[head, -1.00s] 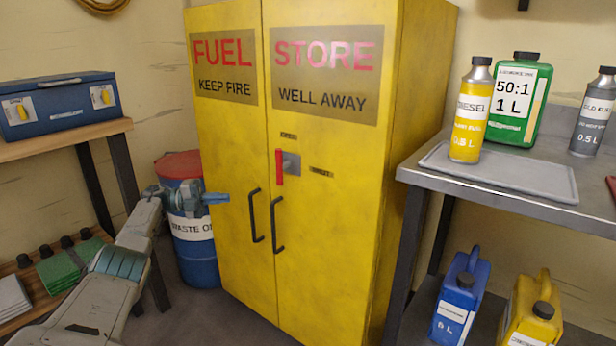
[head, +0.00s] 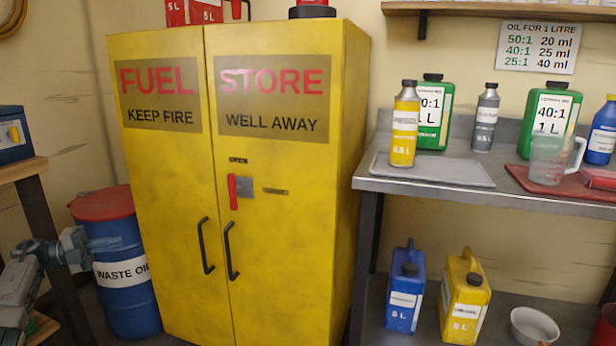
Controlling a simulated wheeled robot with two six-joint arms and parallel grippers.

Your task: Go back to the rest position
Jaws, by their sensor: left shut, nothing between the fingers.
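My left gripper (head: 108,243) is at the left of the head view, in front of the waste oil drum. It is shut and empty, with its blue-grey fingers pointing right toward the cabinet and apart from it as far as I can tell. The yellow fuel store cabinet (head: 170,190) stands in the middle with both doors closed. Its red latch handle (head: 232,191) is upright, and two black door pulls hang below it. My right gripper is not in view.
The blue waste oil drum (head: 130,310) with a red top stands left of the cabinet. A metal bench (head: 470,192) on the right carries bottles, a grey tray and a jug (head: 552,160). Blue (head: 405,295) and yellow (head: 463,300) canisters stand on its lower shelf beside a bowl (head: 533,326).

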